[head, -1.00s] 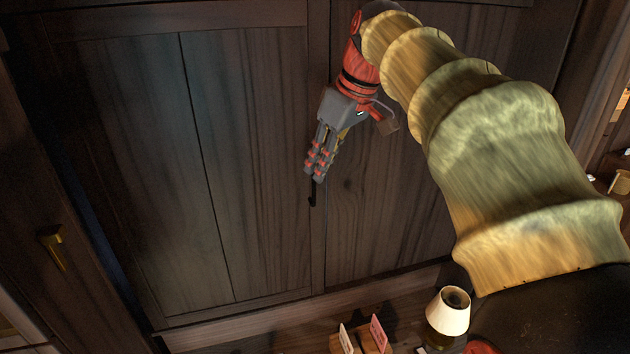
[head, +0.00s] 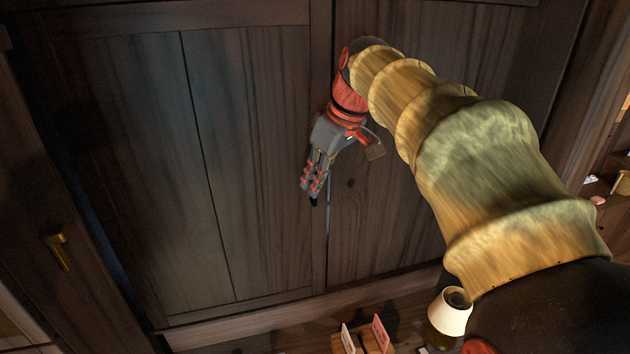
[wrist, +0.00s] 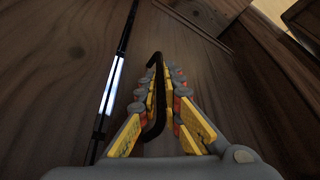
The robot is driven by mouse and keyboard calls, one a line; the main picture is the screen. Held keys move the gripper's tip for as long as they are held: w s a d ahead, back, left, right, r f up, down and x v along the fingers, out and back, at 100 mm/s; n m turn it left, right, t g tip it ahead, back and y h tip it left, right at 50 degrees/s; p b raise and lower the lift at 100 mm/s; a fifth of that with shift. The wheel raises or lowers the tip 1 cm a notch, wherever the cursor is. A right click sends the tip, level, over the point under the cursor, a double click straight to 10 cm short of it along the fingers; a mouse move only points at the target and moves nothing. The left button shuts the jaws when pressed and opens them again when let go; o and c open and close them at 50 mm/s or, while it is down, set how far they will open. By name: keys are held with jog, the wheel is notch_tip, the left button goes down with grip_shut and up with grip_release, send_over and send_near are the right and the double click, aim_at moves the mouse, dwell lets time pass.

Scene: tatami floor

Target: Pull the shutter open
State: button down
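The shutter (head: 250,130) is a dark wooden panel that fills the left and middle of the head view. In the head view, my gripper (head: 312,188) points down at the handle's place, and only a dark end (head: 314,203) shows below the fingertips. The fingers look closed around the handle. A thin pale slit (head: 328,205) shows along the shutter's edge, also bright in the wrist view (wrist: 113,85).
A second dark panel (head: 385,200) stands right of the slit, behind my arm. A brass handle (head: 57,247) is on the wood at far left. A small lamp (head: 450,312) and standing cards (head: 381,333) are below, near my arm.

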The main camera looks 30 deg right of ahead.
jog(key=shift+d, duration=0.15)
dwell(0.7)
jog(key=s+d+p, duration=0.3)
jog(key=d, duration=1)
jog(key=s+d+p, duration=0.3)
jog(key=s+d, duration=0.1)
jog(key=d, duration=0.9)
jog(key=s+d+p, duration=0.3)
jog(key=s+d, duration=0.1)
jog(key=d, duration=0.9)
jog(key=shift+s+d+p, duration=0.25)
jog(key=shift+d+p, duration=0.05)
jog(key=c, duration=2.2)
grip_release()
jog(key=shift+c, duration=0.2)
jog(key=shift+r, duration=0.1)
